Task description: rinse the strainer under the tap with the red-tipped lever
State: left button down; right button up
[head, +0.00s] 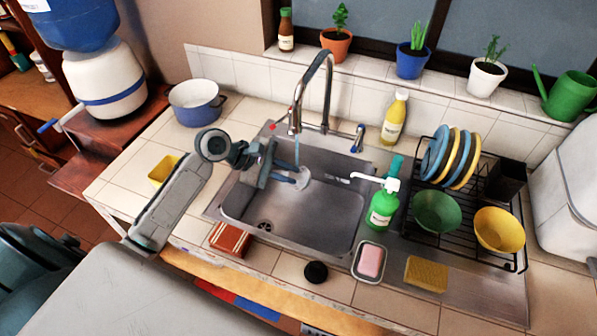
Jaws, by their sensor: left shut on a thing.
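The tap (328,85) arches over the steel sink (310,220), and a thin stream of water (297,150) falls from its spout. The red-tipped lever (272,127) is left of the tap's base; a blue-tipped lever (358,135) is on the right. My left gripper (292,178) reaches over the sink from the left, shut, its fingers at a small pale round thing, seemingly the strainer (303,178). This lies beneath the spout where the stream comes down. Its details are too small to make out. My right gripper is not in view.
Right of the sink stand a green soap bottle (383,205), a soap dish (368,262) and a dish rack (500,240). A yellow bottle (394,118) is behind.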

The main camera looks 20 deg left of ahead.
pick_arm(q)
jog(key=s+a+p, duration=0.1)
jog(key=s+p, duration=0.3)
jog(key=s, duration=0.3)
jog(key=shift+s+a+p, duration=0.15)
jog(key=shift+p, duration=0.25)
dwell(1.1)
jog(key=s+a+r+p, duration=0.1)
jog(key=s+r, duration=0.3)
jog(key=shift+s+p, duration=0.3)
jog(key=shift+s, duration=0.1)
dwell(0.5)
